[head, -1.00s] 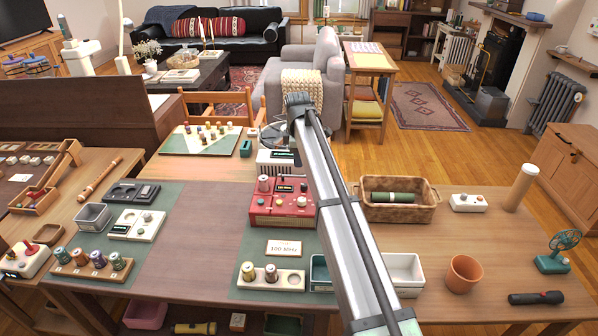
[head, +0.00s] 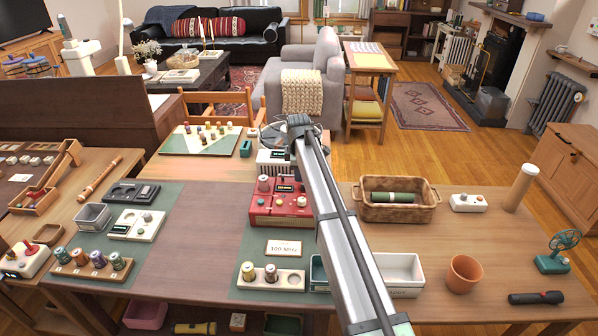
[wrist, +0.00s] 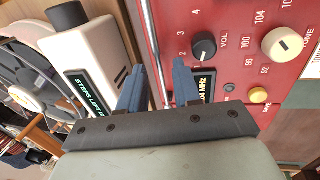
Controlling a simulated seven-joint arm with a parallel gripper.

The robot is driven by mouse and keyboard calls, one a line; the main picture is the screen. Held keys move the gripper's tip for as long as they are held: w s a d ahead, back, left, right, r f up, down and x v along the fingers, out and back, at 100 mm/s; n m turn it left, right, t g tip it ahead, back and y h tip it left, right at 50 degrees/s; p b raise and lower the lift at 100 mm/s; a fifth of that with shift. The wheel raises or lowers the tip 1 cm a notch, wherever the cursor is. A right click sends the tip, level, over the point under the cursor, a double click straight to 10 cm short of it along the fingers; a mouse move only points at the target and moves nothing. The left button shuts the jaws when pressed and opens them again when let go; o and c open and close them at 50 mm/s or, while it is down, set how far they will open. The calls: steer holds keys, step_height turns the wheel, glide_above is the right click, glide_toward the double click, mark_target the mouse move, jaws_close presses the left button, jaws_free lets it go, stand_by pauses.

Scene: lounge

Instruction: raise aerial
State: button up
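The red radio (head: 280,202) stands on the green mat at the middle of the table, and its dial face (wrist: 245,45) fills the right of the wrist view. A thin silver rod, which looks like the aerial (wrist: 146,35), runs along the radio's edge in the wrist view. My gripper (wrist: 158,72) has its two blue fingers apart, with the rod in the gap between them. I cannot tell whether either finger touches it. In the head view my arm hides the fingers and part of the radio's right side.
A white device with a dark display (wrist: 92,70) sits close beside the left finger, with a round grey thing (wrist: 30,75) beyond it. A card reading 100 MHz (head: 284,248) lies in front of the radio.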

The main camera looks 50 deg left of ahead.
jaws_close()
stand_by(1.2)
